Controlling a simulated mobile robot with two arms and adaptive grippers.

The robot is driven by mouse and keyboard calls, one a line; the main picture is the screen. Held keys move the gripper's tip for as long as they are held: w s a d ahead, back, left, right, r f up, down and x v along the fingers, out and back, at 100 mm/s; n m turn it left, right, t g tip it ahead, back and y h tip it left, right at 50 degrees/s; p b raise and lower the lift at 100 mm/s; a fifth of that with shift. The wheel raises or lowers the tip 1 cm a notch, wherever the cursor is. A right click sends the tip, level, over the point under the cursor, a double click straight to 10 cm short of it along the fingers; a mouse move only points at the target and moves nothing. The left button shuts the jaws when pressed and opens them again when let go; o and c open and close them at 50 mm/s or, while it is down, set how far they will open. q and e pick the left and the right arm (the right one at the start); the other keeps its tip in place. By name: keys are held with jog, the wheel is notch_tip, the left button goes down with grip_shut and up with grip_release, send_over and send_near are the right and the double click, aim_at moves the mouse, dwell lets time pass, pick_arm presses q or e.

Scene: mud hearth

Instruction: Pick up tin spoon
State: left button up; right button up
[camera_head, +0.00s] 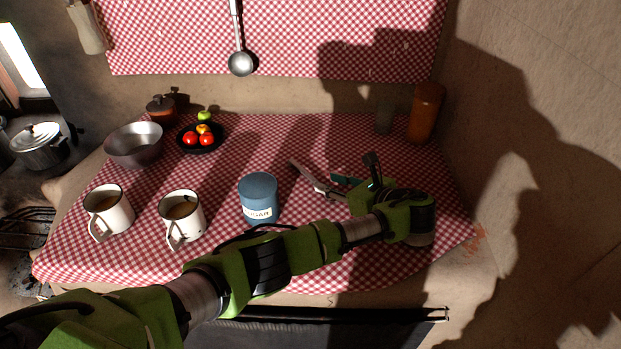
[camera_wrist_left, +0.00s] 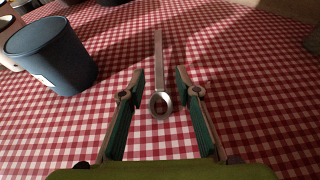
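The tin spoon (camera_wrist_left: 158,62) lies on the red checked cloth in the left wrist view, its handle pointing away and its round bowl (camera_wrist_left: 160,104) nearer to me. In the head view its handle (camera_head: 302,171) shows right of the blue sugar tin, with the rest hidden by my gripper. My left gripper (camera_wrist_left: 159,84) is open, with one finger on each side of the spoon and visible gaps between. It also shows in the head view (camera_head: 343,184). I cannot tell its exact height above the cloth. My right gripper is not in view.
The blue sugar tin (camera_head: 259,197) stands left of the gripper. Two white mugs (camera_head: 183,217), a metal bowl (camera_head: 134,146) and a dark fruit plate (camera_head: 202,147) stand farther left. An orange canister (camera_head: 426,113) is at the back right. The cloth behind the spoon is clear.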

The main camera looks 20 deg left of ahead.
aim_at(311, 177)
pick_arm(q)
jog(key=shift+w+a+f, duration=0.3)
jog(key=shift+w+a, duration=0.1)
jog(key=shift+a, duration=0.15)
jog(key=x, duration=0.5)
jog(key=shift+a+f, duration=0.1)
jog(key=shift+a, duration=0.1)
jog(key=shift+s, duration=0.1)
grip_shut()
